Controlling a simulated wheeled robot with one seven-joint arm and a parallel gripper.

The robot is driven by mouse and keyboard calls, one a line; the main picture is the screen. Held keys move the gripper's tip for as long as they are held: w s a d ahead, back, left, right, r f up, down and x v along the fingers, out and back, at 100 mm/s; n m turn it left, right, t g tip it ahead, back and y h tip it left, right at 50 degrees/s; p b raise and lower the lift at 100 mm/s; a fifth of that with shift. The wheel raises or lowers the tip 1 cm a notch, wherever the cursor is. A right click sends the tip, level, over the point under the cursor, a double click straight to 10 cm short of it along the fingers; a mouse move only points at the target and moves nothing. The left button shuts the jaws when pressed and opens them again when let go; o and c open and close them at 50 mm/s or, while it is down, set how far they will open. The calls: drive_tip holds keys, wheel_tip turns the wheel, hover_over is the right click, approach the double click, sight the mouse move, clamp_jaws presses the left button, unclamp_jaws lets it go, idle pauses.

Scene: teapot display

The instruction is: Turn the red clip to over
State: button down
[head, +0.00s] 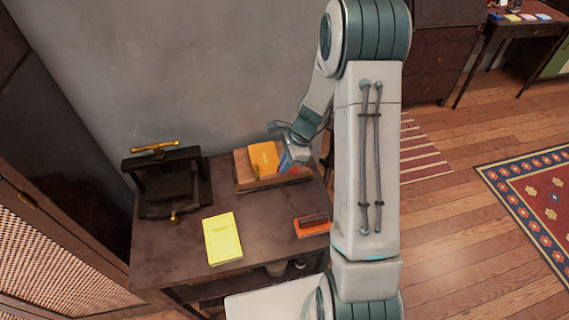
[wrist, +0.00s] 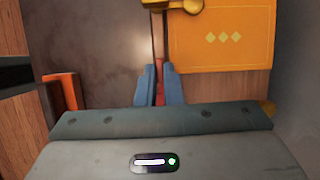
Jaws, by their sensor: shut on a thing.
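My gripper (wrist: 158,88) shows two blue fingers in the wrist view, closed around a narrow upright red piece, which looks like the red clip (wrist: 160,70). Its lower part is hidden behind my gripper's body. In the head view my gripper (head: 289,160) is at the right part of a wooden board or tray on the table. An orange panel (wrist: 222,38) with three pale diamonds is just right of the fingers; it appears as an orange card (head: 264,159) in the head view. Whether the clip touches it I cannot tell.
A brass piece (wrist: 172,5) is above the fingers. Another red-orange piece (wrist: 62,92) stands at left. On the dark table (head: 190,255) are a black press (head: 170,190), a yellow pad (head: 222,240) and an orange-red block (head: 311,226). A grey wall (head: 220,70) is close behind.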

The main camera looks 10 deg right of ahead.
drive_tip(key=shift+n, duration=0.3)
drive_tip(key=n, duration=0.1)
drive_tip(key=n+g, duration=0.1)
drive_tip(key=n, duration=0.1)
drive_tip(key=n+g, duration=0.1)
drive_tip(key=n, duration=0.1)
drive_tip(key=shift+w+a+h, duration=0.1)
drive_tip(key=shift+w+h, duration=0.2)
drive_tip(key=n+g, duration=0.1)
drive_tip(key=n, duration=0.1)
drive_tip(key=n+h, duration=0.1)
drive_tip(key=n, duration=0.2)
drive_tip(key=shift+w+a+g+b, duration=0.15)
drive_tip(key=shift+g+b, duration=0.2)
drive_tip(key=shift+g, duration=0.05)
drive_tip(key=n+h, duration=0.1)
drive_tip(key=n, duration=0.1)
drive_tip(key=n+h, duration=0.1)
drive_tip(key=n, duration=0.4)
drive_tip(key=shift+w+a+g+h+b, duration=0.1)
drive_tip(key=shift+a+g+h+b, duration=0.2)
drive_tip(key=shift+h+b, duration=0.1)
drive_tip(key=c, duration=1.6)
unclamp_jaws()
drive_tip(key=shift+o, duration=0.2)
drive_tip(key=shift+r, duration=0.1)
drive_tip(key=v, duration=1.3)
drive_tip(key=shift+w+r+b, duration=0.15)
drive_tip(key=shift+r+b, duration=0.15)
drive_tip(key=shift+b, duration=0.05)
